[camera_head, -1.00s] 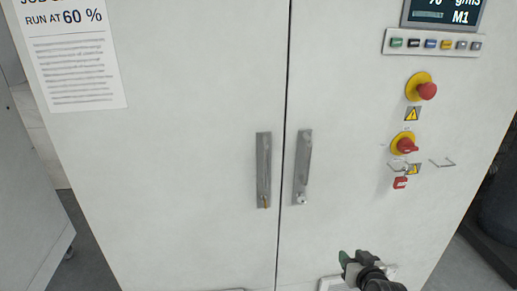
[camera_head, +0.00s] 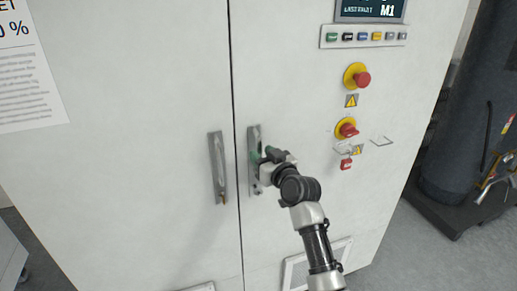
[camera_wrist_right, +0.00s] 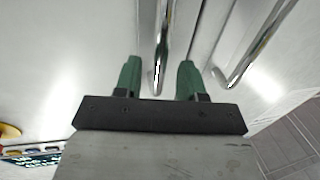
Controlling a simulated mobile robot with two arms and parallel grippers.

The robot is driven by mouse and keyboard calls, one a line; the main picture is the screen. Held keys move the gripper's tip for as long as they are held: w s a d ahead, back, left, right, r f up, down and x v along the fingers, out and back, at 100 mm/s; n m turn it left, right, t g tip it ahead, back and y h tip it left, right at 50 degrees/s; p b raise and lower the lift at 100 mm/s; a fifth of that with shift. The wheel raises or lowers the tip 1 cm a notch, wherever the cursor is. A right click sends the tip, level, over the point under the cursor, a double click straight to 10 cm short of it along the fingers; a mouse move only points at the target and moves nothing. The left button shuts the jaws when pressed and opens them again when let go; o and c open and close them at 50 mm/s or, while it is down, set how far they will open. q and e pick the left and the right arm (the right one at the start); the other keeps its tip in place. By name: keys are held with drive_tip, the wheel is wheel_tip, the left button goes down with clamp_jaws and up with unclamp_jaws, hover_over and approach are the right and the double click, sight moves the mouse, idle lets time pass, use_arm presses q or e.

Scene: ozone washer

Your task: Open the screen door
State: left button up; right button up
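The white cabinet has two doors that meet at a dark vertical seam. The right door (camera_head: 300,190) carries the screen (camera_head: 370,9) and is shut. Its metal bar handle (camera_head: 254,137) stands just right of the seam; the left door's handle (camera_head: 217,167) is left of it. My right gripper (camera_head: 264,156) is at the right door's handle and hides part of it. In the right wrist view, its two green fingers (camera_wrist_right: 159,78) are apart, with the right door's handle (camera_wrist_right: 160,45) between them and gaps on both sides. My left gripper is out of view.
Buttons (camera_head: 362,37), a red emergency stop (camera_head: 362,79) and a red rotary switch (camera_head: 346,128) sit right of the handle. A dark cylinder (camera_head: 460,110) stands on the floor to the right. Some floor is clear at the lower right.

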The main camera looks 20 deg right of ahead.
drive_tip(key=shift+x, duration=1)
clamp_jaws()
